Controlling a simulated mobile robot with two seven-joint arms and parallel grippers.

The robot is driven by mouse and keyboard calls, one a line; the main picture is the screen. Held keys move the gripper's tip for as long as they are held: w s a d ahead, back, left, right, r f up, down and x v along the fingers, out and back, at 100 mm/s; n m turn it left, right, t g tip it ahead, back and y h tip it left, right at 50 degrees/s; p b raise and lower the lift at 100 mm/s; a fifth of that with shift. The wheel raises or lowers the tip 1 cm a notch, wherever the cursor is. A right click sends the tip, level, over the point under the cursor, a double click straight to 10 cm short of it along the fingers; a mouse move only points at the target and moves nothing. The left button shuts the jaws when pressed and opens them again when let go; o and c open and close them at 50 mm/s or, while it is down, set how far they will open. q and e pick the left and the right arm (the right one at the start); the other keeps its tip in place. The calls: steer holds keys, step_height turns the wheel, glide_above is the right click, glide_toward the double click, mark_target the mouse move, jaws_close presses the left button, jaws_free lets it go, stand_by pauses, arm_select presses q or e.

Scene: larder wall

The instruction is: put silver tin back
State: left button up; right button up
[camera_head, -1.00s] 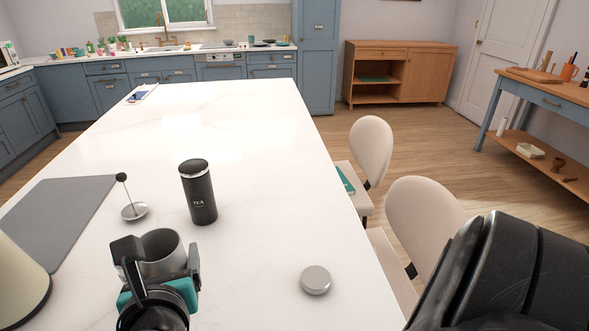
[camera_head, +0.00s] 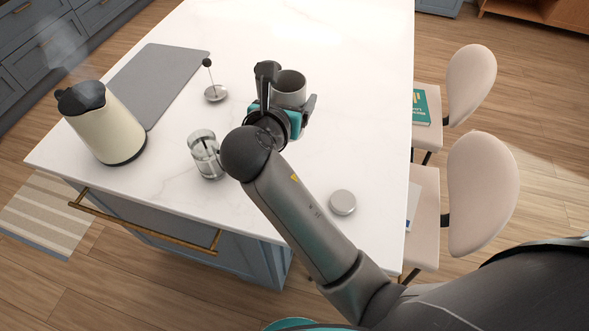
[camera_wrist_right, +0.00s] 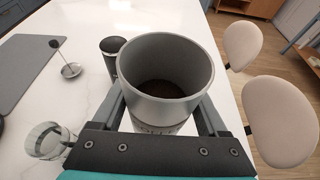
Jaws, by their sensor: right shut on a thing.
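The silver tin (camera_head: 289,88) is held upright in my right gripper (camera_head: 287,95), whose fingers are shut on its sides. Its top is open, with dark contents inside, in the right wrist view (camera_wrist_right: 165,85). Whether its base touches the worktop is hidden. A round silver lid (camera_head: 342,202) lies flat on the worktop near its right edge. The black tin (camera_wrist_right: 111,48) stands just beyond the silver tin in the wrist view. My left gripper is not in view.
The white worktop (camera_head: 345,50) has free room beyond the tin. A steaming cream kettle (camera_head: 105,125), a glass press jug (camera_head: 205,155), its plunger (camera_head: 214,94) and a grey mat (camera_head: 150,80) are to the left. Chairs (camera_head: 480,195) stand along the right edge.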

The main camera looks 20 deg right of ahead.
step_height(320, 180, down, 19)
steer(key=b, duration=0.5)
steer(key=shift+f, duration=0.2)
steer(key=shift+f+b, duration=0.1)
steer(key=shift+b, duration=0.2)
steer(key=o, duration=1.5)
